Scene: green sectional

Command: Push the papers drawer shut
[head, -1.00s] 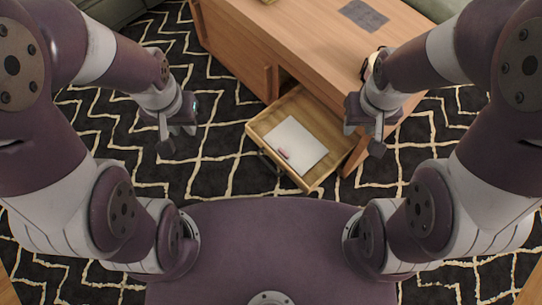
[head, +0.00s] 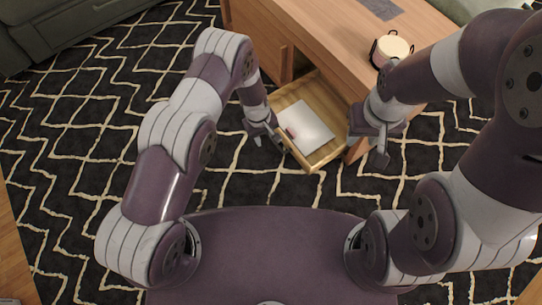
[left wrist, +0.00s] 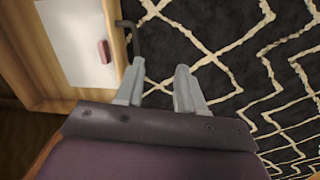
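The papers drawer (head: 326,156) is pulled out of the wooden table, holding white paper (head: 306,127) and a small pink item (head: 291,132). In the left wrist view, the drawer's front edge (left wrist: 117,33), the paper (left wrist: 72,42), the pink item (left wrist: 104,52) and a dark handle (left wrist: 133,36) show. My left gripper (head: 268,140) is at the drawer's front, next to the handle; its fingers (left wrist: 158,88) are apart with nothing between them. Contact with the handle cannot be told. My right gripper (head: 380,150) hangs right of the drawer, by the table leg; its finger gap is unclear.
The wooden table (head: 310,45) stands behind the drawer, with a pale round pot (head: 391,48) and a grey mat (head: 382,8) on top. A green sofa (head: 60,30) is at the far left. Patterned rug (head: 75,150) lies clear left of the drawer.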

